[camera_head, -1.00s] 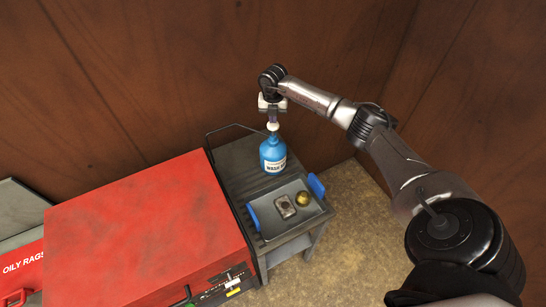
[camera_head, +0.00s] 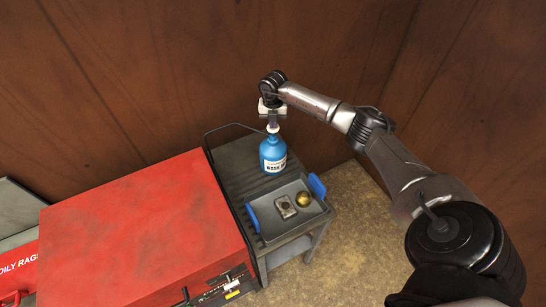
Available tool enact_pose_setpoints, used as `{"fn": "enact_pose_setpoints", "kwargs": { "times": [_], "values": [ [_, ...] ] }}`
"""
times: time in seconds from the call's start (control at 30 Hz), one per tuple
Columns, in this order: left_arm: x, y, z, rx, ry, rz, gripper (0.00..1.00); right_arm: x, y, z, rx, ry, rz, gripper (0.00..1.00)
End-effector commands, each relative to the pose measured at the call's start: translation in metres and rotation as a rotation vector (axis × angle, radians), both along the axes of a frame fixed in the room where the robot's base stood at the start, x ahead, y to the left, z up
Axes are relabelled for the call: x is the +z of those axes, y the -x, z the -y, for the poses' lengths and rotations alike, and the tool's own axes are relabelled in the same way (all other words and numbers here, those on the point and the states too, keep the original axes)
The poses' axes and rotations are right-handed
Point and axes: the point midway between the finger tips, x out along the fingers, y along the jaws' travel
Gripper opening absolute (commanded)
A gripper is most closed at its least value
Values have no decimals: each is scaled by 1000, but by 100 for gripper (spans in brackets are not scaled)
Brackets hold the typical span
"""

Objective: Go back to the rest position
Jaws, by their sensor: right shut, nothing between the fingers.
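My right gripper (camera_head: 272,122) is shut and empty. It points down just above the white top of a blue wash bottle (camera_head: 273,154); I cannot tell whether it touches the top. The bottle stands upright on the dark grey cart (camera_head: 234,170), behind a metal tray. My right arm reaches in from the right edge of the view. My left gripper is not in view.
The tray (camera_head: 268,230) has blue handles and holds a small metal part (camera_head: 285,207) and a brass-coloured round piece (camera_head: 304,199). A red cabinet (camera_head: 145,235) stands left of the cart. A red oily-rags bin (camera_head: 18,265) is at far left. Wooden walls close off the back and right.

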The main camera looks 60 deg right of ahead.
Motion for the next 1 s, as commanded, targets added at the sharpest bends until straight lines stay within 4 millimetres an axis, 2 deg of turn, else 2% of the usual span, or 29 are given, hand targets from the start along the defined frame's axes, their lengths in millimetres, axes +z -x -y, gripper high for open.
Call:
{"fn": "enact_pose_setpoints", "kwargs": {
  "times": [0.47, 0.77, 1.0],
  "values": [
    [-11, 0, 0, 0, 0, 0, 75, -18, 0, 0, 1, 0, -1, 0],
    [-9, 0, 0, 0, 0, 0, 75, -16, 0, 0, 1, 0, -1, 0],
    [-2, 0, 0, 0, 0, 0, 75, -7, 0, 0, 0, 0, -1, 0]
  ]
}}
